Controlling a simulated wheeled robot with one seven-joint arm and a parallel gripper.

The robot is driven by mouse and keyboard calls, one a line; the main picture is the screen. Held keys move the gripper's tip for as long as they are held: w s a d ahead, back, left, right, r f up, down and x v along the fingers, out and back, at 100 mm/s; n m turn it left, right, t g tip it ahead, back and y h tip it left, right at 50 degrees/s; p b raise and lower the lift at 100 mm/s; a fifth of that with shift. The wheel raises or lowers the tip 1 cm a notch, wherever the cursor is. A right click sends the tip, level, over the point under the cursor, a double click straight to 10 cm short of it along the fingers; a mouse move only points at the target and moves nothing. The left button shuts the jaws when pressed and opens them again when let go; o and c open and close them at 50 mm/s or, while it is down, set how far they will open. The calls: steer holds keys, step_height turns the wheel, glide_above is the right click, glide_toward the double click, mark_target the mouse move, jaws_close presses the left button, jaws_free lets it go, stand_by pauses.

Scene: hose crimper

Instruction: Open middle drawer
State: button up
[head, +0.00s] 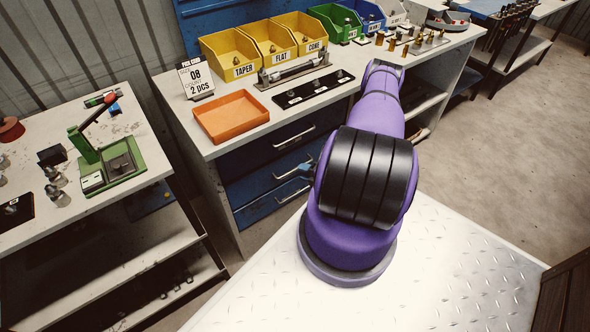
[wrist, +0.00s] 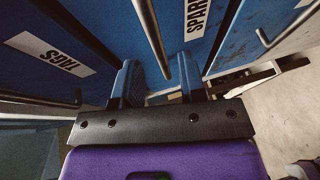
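The middle drawer (head: 248,186) is a blue front in the bench, between a drawer above and one below. It looks closed, though my arm hides its right part in the head view. In the wrist view the middle drawer (wrist: 113,18) has a "SPARE" label and a grey bar handle (wrist: 151,38). My gripper (wrist: 157,82) is open, its two blue fingers pointing at this drawer. The handle's bar runs into the gap between the fingers; whether either finger touches it cannot be told. In the head view only a bit of the gripper (head: 306,169) shows beside my purple arm.
The upper drawer (head: 245,155) and lower drawer (head: 255,211) have similar bar handles. An orange tray (head: 231,115) and yellow bins (head: 229,55) stand on the benchtop (head: 190,119). A side table (head: 140,122) with a green press (head: 105,160) stands left. Floor is free at right.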

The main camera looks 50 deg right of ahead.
steer(key=shift+x, duration=2)
jaws_close()
